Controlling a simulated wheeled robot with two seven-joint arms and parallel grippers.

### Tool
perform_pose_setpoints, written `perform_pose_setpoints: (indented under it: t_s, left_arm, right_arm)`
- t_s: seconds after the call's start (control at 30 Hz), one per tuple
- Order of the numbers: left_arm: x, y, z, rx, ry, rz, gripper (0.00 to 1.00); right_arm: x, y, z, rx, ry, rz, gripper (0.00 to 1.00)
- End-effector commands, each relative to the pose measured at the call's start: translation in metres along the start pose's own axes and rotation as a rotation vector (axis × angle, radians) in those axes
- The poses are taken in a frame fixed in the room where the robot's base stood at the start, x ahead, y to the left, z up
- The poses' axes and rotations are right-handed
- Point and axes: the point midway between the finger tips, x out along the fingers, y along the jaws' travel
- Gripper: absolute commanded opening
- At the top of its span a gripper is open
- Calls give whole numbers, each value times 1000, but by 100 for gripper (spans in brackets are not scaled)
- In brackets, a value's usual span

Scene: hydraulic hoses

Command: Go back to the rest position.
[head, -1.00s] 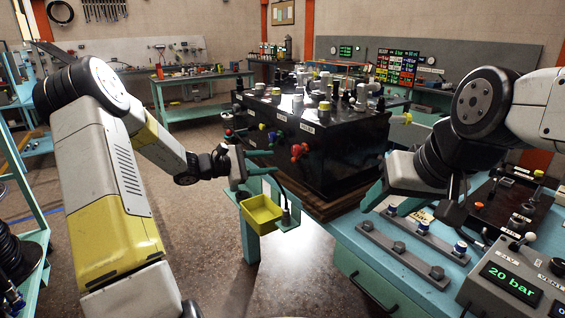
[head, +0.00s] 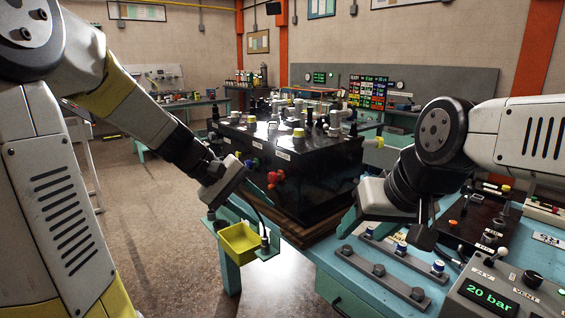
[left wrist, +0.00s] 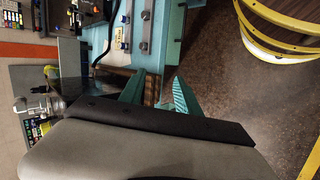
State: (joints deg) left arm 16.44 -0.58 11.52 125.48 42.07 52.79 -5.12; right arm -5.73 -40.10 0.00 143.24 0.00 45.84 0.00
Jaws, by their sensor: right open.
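My left gripper (head: 213,216) points down beside the yellow tray (head: 240,242), at the left side of the bench. In the left wrist view its two teal fingers (left wrist: 157,90) stand apart with nothing between them. My right gripper (head: 388,226) is open over the bench, above the grey rail with blue-capped fittings (head: 385,257). I see nothing held in it.
The black hydraulic block (head: 310,170) with coloured fittings stands between the arms. The control box (head: 490,295) reading "20 bar" is at the front right. Open floor (head: 165,230) lies left of the bench.

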Motion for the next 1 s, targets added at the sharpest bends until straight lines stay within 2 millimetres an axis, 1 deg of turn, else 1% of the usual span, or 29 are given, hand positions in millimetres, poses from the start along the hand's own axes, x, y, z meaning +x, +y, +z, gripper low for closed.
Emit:
perform_pose_setpoints:
  t_s: [0.03,0.1,0.2,0.3,0.4,0.5,0.6,1.0]
  left_arm:
    - [-12,-3,18,78,35,-54,39]
    - [-26,-13,37,177,80,-129,39]
    - [-48,-29,60,313,155,-225,39]
    - [-70,-44,78,439,232,-301,39]
    - [-87,-58,90,539,300,-358,39]
    - [-100,-68,97,612,352,-394,39]
    - [-107,-74,100,652,382,-415,39]
    - [-109,-77,101,668,394,-424,39]
  right_arm:
    - [0,0,0,0,0,0,55]
    - [0,0,0,0,0,0,55]
    - [0,0,0,0,0,0,55]
    - [0,0,0,0,0,0,55]
    - [0,0,0,0,0,0,55]
    - [0,0,0,0,0,0,55]
    - [0,0,0,0,0,0,55]
    - [0,0,0,0,0,0,55]
